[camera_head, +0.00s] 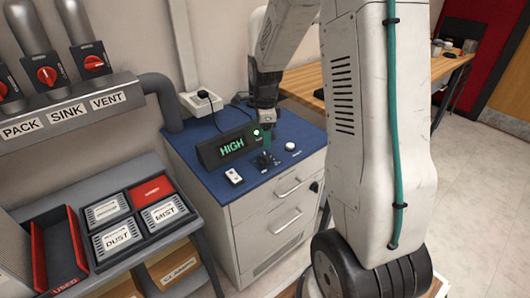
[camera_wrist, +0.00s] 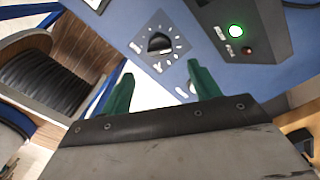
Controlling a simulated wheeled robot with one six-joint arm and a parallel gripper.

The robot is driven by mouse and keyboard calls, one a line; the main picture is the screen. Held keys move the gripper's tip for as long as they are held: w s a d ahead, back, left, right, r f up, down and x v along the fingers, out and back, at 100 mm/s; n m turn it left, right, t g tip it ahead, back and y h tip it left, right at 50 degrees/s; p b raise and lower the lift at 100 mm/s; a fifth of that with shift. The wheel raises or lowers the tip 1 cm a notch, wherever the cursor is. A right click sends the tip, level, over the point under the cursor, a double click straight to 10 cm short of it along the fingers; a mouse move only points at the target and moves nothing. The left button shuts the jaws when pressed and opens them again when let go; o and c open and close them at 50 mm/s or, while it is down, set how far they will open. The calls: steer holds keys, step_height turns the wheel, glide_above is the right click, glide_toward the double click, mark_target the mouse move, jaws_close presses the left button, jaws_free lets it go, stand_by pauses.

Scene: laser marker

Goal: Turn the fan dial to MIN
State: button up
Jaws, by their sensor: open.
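The fan dial (camera_wrist: 159,42) is a black knob inside a ring of white tick marks on a blue panel. It also shows in the head view (camera_head: 264,160), partly hidden below the fingers. Its small labels are too blurred to read. My gripper (camera_wrist: 160,70) is open, with its two green fingers spread and nothing between them. In the wrist view the dial lies just beyond the gap between the fingertips. In the head view my gripper (camera_head: 267,143) points down close above the dial; contact cannot be told. A black display (camera_head: 230,146) behind the dial reads HIGH in green.
A green lamp (camera_wrist: 236,30) is lit beside a dark red one (camera_wrist: 247,51). A round white knob (camera_head: 290,146) and a small white switch box (camera_head: 233,176) flank the dial on the blue top. A cabinet with drawers (camera_head: 283,208) stands below. Labelled bins (camera_head: 122,234) are at left.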

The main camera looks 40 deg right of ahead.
mark_target(265, 155)
step_height(265, 155, down, 8)
steer(key=shift+r, duration=0.25)
steer(key=c, duration=1)
